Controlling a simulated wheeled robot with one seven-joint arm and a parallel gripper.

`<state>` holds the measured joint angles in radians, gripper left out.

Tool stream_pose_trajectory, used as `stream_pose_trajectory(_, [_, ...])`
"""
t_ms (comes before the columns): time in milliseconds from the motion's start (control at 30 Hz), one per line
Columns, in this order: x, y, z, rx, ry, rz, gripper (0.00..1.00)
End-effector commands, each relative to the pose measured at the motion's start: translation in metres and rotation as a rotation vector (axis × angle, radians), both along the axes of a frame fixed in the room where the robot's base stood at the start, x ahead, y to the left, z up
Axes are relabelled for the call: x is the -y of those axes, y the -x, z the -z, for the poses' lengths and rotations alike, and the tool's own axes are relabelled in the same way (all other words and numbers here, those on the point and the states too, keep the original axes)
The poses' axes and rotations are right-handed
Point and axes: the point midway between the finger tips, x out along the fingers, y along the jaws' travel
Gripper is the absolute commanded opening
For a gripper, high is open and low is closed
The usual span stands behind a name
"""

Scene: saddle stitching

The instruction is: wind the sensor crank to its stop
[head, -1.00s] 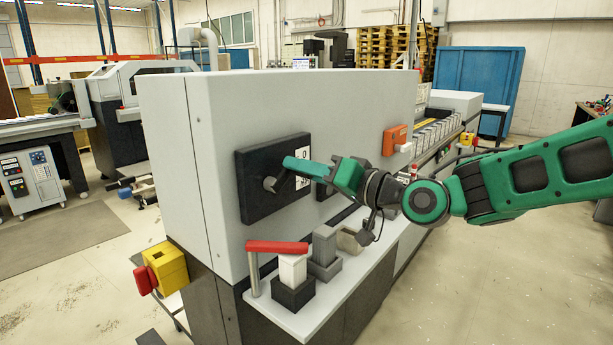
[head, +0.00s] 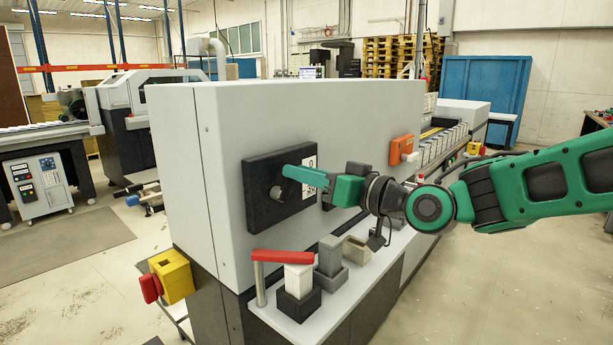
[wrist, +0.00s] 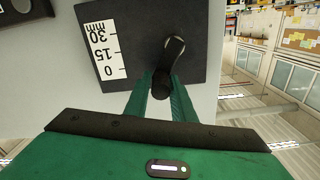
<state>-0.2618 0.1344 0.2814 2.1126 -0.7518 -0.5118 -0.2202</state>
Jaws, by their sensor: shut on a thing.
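The sensor crank sits on a dark square plate (head: 252,190) on the grey machine's side. In the wrist view, the crank (wrist: 174,50) is a black arm with a round, lighter-rimmed end at the top, its lower end between my fingers. My green gripper (wrist: 161,95) is shut on that lower end. In the head view, my gripper (head: 288,173) reaches in from the right, and the crank's grey round end (head: 275,193) shows just below the fingertips. The fingers hide the rest of the crank there. A white scale (wrist: 103,50) marked 0, 15 and 30 mm is beside the crank.
An orange box (head: 402,148) is on the machine's side to the right. A yellow box with a red knob (head: 172,275) is at the lower left.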

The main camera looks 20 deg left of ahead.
Motion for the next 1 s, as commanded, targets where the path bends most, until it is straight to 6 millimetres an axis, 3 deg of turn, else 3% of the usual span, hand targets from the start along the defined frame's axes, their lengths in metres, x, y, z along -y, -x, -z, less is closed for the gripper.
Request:
stream_pose_trajectory(33, [-0.001,0.003,0.008,-0.012,0.012,-0.006,0.0])
stream_pose_trajectory(200, [-0.001,0.003,0.008,-0.012,0.012,-0.006,0.0])
stream_pose_trajectory(233, [-0.001,0.003,0.008,-0.013,0.012,-0.005,0.3])
stream_pose_trajectory(267, [-0.001,0.002,0.008,-0.012,0.013,-0.005,0.37])
stream_pose_trajectory(667, [0.006,0.002,0.004,-0.006,0.006,0.0,0.38])
stream_pose_trajectory(1000, [0.059,0.023,0.004,-0.007,0.007,0.003,0.38])
